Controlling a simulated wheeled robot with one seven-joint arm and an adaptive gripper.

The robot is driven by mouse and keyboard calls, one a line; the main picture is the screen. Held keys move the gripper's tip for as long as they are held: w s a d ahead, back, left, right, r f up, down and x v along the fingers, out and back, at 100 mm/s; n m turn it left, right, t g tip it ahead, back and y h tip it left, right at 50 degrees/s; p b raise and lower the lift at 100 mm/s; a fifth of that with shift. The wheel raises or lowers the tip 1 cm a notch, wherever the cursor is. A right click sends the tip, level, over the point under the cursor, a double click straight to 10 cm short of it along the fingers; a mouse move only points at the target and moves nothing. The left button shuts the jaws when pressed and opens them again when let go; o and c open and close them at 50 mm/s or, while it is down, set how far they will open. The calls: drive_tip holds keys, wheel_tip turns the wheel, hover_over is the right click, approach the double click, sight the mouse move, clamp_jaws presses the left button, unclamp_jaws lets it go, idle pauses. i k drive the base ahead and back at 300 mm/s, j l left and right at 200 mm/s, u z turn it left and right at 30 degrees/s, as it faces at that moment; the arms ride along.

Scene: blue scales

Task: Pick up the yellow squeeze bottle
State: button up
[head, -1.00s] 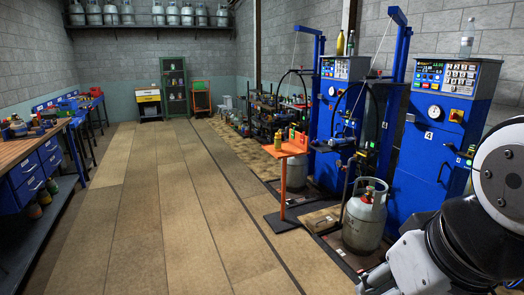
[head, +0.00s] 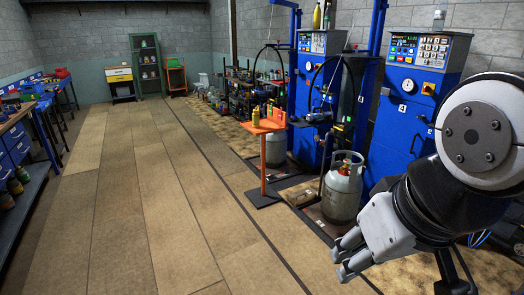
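A small yellow bottle (head: 255,117) stands on the left part of an orange stand's top (head: 267,127), right of the image's middle. Another, taller yellowish bottle (head: 317,16) with a dark neck stands on top of the left blue scale cabinet. Both are small in view, so I cannot tell for sure which one is a squeeze bottle. My gripper (head: 341,259) is low at the lower right, pointing left. Its fingers look apart, with nothing seen between them. It is well away from both bottles and nearer to the camera.
A grey gas cylinder (head: 342,190) stands on a scale platform, between my gripper and the orange stand. Red and other small items share the stand top. Blue scale cabinets (head: 402,115) line the right wall. The wooden floor (head: 160,200) is clear. A workbench (head: 14,130) stands at the left.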

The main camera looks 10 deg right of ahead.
sight(255, 116)
drive_tip(key=i+j+z, duration=0.1)
drive_tip(key=i, duration=0.55)
drive_tip(key=i+j+z, duration=0.1)
drive_tip(key=i+j, duration=0.25)
drive_tip(key=i, duration=0.3)
drive_tip(key=i+j+z, duration=0.1)
drive_tip(key=i+j, duration=0.15)
drive_tip(key=i, duration=0.35)
drive_tip(key=i+j+z, duration=0.1)
drive_tip(key=i+j, duration=0.25)
drive_tip(key=i, duration=0.25)
drive_tip(key=i+j+z, duration=0.1)
drive_tip(key=i+j, duration=0.3)
drive_tip(key=i, duration=0.25)
drive_tip(key=i+j+z, duration=0.1)
drive_tip(key=i+j, duration=0.3)
drive_tip(key=i, duration=0.15)
